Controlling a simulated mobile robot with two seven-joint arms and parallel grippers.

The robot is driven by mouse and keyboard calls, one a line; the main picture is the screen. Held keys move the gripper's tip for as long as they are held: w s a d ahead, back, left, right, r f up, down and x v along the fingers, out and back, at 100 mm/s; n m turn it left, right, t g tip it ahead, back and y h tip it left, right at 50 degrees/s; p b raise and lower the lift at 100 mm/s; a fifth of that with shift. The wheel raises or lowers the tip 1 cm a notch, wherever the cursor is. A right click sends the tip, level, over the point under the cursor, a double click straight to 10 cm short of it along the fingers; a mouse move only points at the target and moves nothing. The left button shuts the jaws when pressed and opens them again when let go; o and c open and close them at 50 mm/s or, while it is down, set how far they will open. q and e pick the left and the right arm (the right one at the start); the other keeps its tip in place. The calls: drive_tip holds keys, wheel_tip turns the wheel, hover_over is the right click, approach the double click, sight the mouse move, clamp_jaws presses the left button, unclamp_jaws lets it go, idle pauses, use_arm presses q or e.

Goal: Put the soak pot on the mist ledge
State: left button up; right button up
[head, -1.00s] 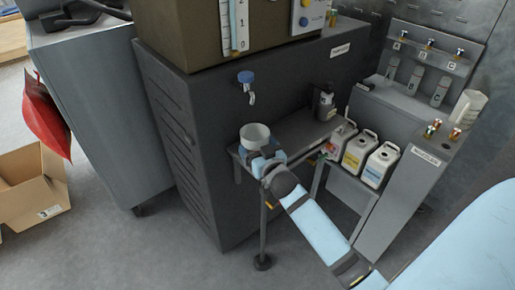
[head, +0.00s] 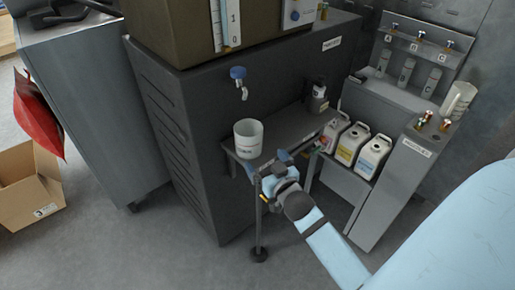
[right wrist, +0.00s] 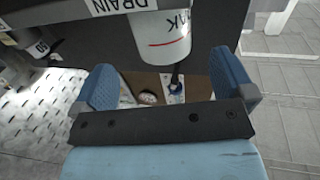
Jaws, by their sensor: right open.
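The soak pot (head: 249,141) is a white, open-topped cup. It stands upright at the left end of the grey shelf (head: 287,131), below a blue-handled tap. In the right wrist view the pot (right wrist: 160,52) shows part of its label, "AK", beyond my fingers. My right gripper (head: 268,166) is open and empty, in front of and a little right of the pot, apart from it. Its two blue fingers (right wrist: 166,84) are spread wide in the right wrist view. I cannot make out which surface is the mist ledge. My left gripper is not in view.
A blue-handled tap (head: 239,80) hangs above the pot. A dark bottle (head: 317,97) stands further along the shelf. Several white jugs (head: 352,146) sit to the right, beside a grey pillar (head: 397,180). A "DRAIN" label (right wrist: 120,5) shows near the pot. Open floor lies in front.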

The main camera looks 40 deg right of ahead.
drive_tip(key=s+a+f+n+g+y, duration=0.2)
drive_tip(key=s+a+f+g+y, duration=0.15)
drive_tip(key=s+a, duration=0.5)
drive_tip(key=s+a+f+n+g+y, duration=0.35)
drive_tip(key=s+a, duration=0.35)
drive_tip(key=a, duration=0.3)
use_arm(q)
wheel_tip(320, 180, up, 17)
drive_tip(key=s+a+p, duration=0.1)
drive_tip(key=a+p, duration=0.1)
drive_tip(key=p, duration=2.6)
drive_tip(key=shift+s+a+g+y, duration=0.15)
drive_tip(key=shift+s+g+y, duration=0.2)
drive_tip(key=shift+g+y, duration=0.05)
use_arm(e)
wheel_tip(320, 180, up, 17)
drive_tip(key=s+d+h, duration=0.1)
drive_tip(key=d, duration=0.1)
drive_tip(key=shift+s+d+m, duration=0.4)
drive_tip(key=shift+m, duration=0.05)
drive_tip(key=shift+f, duration=0.15)
